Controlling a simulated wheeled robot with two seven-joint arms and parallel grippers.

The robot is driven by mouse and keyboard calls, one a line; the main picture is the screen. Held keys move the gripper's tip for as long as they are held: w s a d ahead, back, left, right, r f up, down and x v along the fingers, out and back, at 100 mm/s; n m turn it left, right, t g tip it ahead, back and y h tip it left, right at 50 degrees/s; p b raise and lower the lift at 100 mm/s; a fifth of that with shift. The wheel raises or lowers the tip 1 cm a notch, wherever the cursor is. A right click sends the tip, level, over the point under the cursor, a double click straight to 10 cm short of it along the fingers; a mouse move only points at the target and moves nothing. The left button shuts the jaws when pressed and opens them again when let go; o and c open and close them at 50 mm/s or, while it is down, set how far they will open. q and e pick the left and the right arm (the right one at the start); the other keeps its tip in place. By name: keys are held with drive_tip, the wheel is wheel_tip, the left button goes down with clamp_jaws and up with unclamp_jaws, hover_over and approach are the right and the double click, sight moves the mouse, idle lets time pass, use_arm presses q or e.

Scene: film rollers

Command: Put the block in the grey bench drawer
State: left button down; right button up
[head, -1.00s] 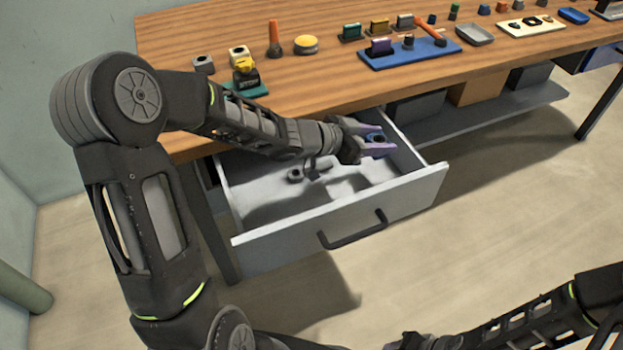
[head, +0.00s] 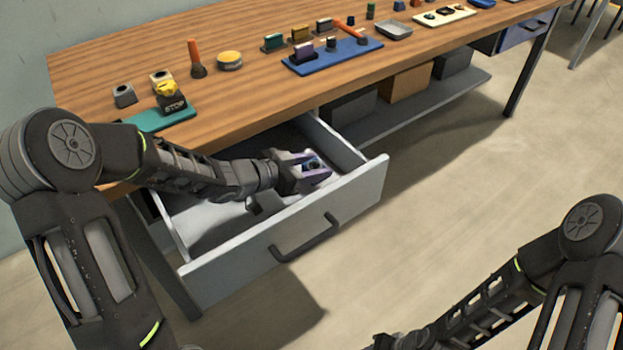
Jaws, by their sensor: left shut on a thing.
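The grey bench drawer (head: 352,204) is pulled open below the wooden bench top, its dark handle facing the front. Gripper and block are within the drawer's outline, close behind the front panel. I cannot tell whether the block touches the drawer floor. My right gripper (head: 388,343) shows only partly at the bottom edge, and its jaw state is unclear.
The bench top (head: 130,65) holds a teal base (head: 160,119) with a yellow-topped part, an orange-handled tool (head: 195,55), a yellow disc (head: 230,60) and a blue tray (head: 345,57). Boxes stand on a lower shelf (head: 440,100). The floor at right is open.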

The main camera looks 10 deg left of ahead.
use_arm(q)
drive_tip(key=shift+r, duration=0.1)
drive_tip(key=shift+f+b, duration=0.65)
drive_tip(key=shift+f, duration=1.25)
drive_tip(key=shift+f, duration=0.15)
drive_tip(key=c, duration=0.7)
unclamp_jaws()
